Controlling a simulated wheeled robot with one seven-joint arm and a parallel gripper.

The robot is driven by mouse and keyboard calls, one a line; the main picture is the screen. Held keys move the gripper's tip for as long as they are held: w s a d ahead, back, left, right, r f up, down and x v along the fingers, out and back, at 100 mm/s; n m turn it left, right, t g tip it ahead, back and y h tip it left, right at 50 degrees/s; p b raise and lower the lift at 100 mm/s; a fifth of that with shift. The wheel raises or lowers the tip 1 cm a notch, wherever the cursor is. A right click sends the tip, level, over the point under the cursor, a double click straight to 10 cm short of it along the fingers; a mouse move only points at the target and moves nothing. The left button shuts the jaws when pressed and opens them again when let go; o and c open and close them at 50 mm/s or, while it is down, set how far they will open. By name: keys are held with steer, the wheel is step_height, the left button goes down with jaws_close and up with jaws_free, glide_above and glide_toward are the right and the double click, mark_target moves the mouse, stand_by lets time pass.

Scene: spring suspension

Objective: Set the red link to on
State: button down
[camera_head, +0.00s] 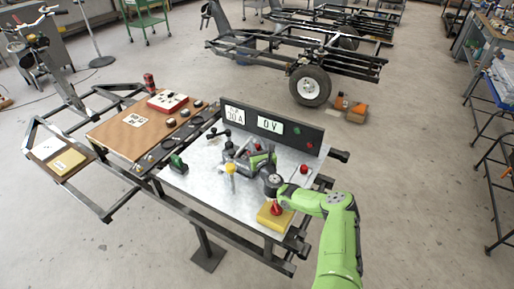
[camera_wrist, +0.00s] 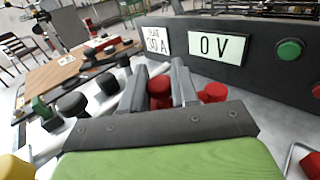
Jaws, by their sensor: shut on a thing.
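My gripper (camera_head: 254,158) is over the metal bench top, in front of the dark panel. In the wrist view its two grey fingers (camera_wrist: 158,88) are shut on a red piece, the red link (camera_wrist: 159,92), which shows between them. Its lower part is hidden by the gripper body. A second red knob (camera_wrist: 213,92) stands just right of the fingers; a red knob (camera_head: 304,168) also shows in the head view. The display (camera_wrist: 217,46) on the panel reads 0 V, and a label (camera_wrist: 156,41) beside it reads 30 A.
A yellow-topped post (camera_head: 230,169) stands left of my gripper. A green piece (camera_head: 178,163) sits at the bench's left side. A yellow block (camera_head: 268,217) with a red top (camera_head: 277,208) is at the front right. Black knobs (camera_wrist: 72,103) stand left of the fingers.

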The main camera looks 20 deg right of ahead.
steer(key=shift+w+r, duration=0.1)
steer(key=shift+r, duration=0.3)
steer(key=c, duration=1)
jaws_free()
steer(key=shift+o, duration=0.2)
steer(key=shift+f, duration=0.15)
steer(key=s+a+p, duration=0.2)
steer(key=s, duration=1.3)
steer(key=shift+s+a+p, duration=0.2)
steer(key=shift+s+p, duration=0.1)
steer(key=shift+p, duration=0.1)
